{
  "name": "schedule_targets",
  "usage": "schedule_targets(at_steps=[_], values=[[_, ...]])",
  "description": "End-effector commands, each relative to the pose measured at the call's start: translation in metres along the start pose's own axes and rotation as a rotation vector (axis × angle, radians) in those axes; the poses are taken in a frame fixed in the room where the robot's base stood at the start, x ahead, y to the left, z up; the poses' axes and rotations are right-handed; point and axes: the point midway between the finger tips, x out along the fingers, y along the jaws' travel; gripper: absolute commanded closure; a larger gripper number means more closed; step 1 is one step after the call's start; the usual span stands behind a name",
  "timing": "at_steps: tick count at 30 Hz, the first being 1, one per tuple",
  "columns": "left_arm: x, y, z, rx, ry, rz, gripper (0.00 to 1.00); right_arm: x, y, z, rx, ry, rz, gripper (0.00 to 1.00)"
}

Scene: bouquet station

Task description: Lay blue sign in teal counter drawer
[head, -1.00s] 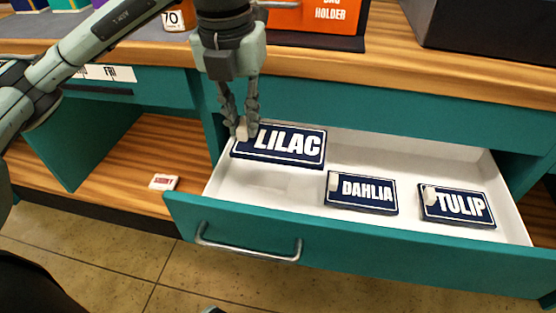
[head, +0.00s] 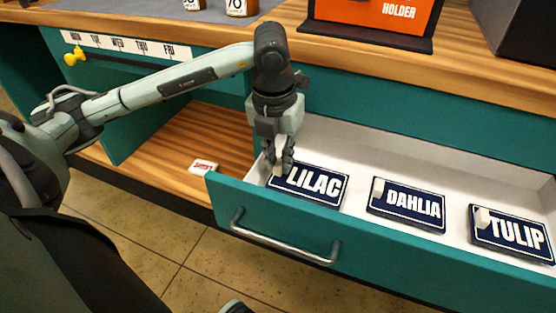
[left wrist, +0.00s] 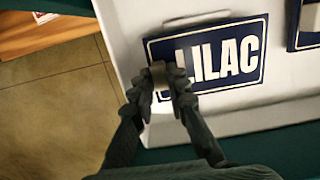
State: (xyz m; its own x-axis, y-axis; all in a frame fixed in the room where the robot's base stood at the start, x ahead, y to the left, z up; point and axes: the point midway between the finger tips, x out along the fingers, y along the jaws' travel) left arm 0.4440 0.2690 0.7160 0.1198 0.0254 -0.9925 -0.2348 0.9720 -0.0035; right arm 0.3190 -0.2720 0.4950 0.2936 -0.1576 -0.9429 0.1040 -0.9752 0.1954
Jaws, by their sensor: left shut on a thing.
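The blue LILAC sign (head: 318,183) is in the left end of the open teal drawer (head: 290,225), face up and close to the white drawer floor. My left gripper (head: 279,170) reaches down into the drawer and is shut on the pale knob at the sign's left end. In the left wrist view the fingers (left wrist: 168,84) close around that knob, and the LILAC sign (left wrist: 225,62) shows to their right. Whether the sign touches the floor is hard to tell. My right gripper is not in view.
A blue DAHLIA sign (head: 408,205) and a blue TULIP sign (head: 510,233) lie in the same drawer to the right. A small white and red box (head: 203,167) sits on the wooden shelf at left. An orange holder (head: 385,12) stands on the counter above.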

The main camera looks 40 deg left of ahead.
Motion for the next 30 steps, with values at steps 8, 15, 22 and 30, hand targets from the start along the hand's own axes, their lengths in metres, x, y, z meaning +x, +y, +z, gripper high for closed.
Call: schedule_targets(at_steps=[8, 15, 22, 30], values=[[0.012, 0.004, 0.001, 0.001, 0.0, -0.002, 1.0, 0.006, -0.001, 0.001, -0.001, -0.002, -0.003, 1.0], [0.014, 0.004, 0.0, 0.001, 0.0, -0.002, 1.0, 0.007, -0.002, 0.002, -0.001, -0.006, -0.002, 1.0], [0.014, 0.004, 0.0, 0.001, 0.001, -0.001, 0.68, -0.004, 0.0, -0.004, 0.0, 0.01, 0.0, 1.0], [0.014, 0.004, 0.0, 0.001, 0.001, -0.001, 0.64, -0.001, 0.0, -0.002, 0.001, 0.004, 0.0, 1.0]])
